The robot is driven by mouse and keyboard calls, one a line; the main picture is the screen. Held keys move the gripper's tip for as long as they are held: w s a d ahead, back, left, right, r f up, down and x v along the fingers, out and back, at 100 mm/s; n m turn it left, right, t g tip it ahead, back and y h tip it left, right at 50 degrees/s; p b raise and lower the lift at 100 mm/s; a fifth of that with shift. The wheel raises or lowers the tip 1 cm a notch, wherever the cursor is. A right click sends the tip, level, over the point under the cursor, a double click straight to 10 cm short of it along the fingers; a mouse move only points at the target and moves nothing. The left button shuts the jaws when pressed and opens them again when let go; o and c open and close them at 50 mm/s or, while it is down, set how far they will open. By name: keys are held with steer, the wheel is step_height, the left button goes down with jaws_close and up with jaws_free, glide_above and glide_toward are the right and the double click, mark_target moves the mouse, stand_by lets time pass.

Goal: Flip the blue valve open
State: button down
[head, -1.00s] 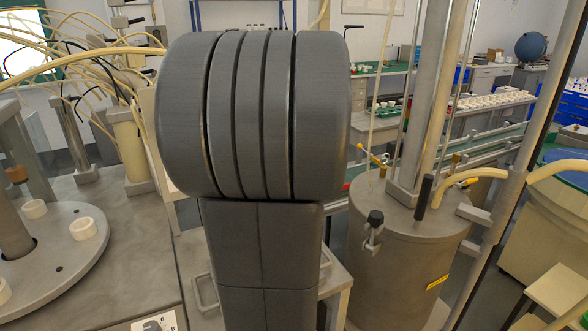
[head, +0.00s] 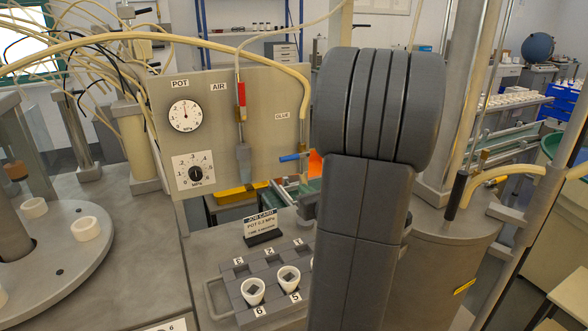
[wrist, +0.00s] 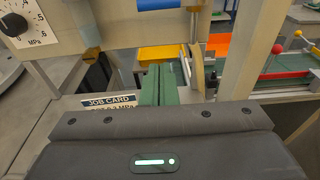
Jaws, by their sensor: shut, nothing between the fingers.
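The blue valve (head: 292,157) is a small blue lever under the GLUE label of the grey panel, just left of my arm. It lies nearly level, tilted slightly. In the wrist view the blue lever (wrist: 158,4) shows only partly, cut off at the top edge. My gripper (wrist: 160,68) has two green fingers shut together with nothing between them. The fingertips lie below the blue lever in that picture, apart from it. In the head view my arm hides most of the gripper.
The panel (head: 217,128) carries a POT gauge (head: 185,115), a knob dial (head: 194,172) and a red-sleeved air line (head: 241,97). A job card (head: 261,224) and a grey rack (head: 240,284) with white cups stand below. A metal tank (head: 450,262) is at right.

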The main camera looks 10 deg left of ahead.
mark_target(289, 158)
steer(key=w+a+r+p, duration=0.2)
steer(key=w+a+p, duration=0.1)
steer(key=w+a, duration=0.2)
steer(key=shift+w+r, duration=0.25)
steer(key=shift+w, duration=1.05)
steer(key=shift+s+a+r, duration=0.1)
steer(key=shift+a, duration=0.1)
steer(key=shift+r+m+p, duration=0.15)
steer(key=shift+m+p, duration=0.15)
steer(key=shift+m, duration=0.1)
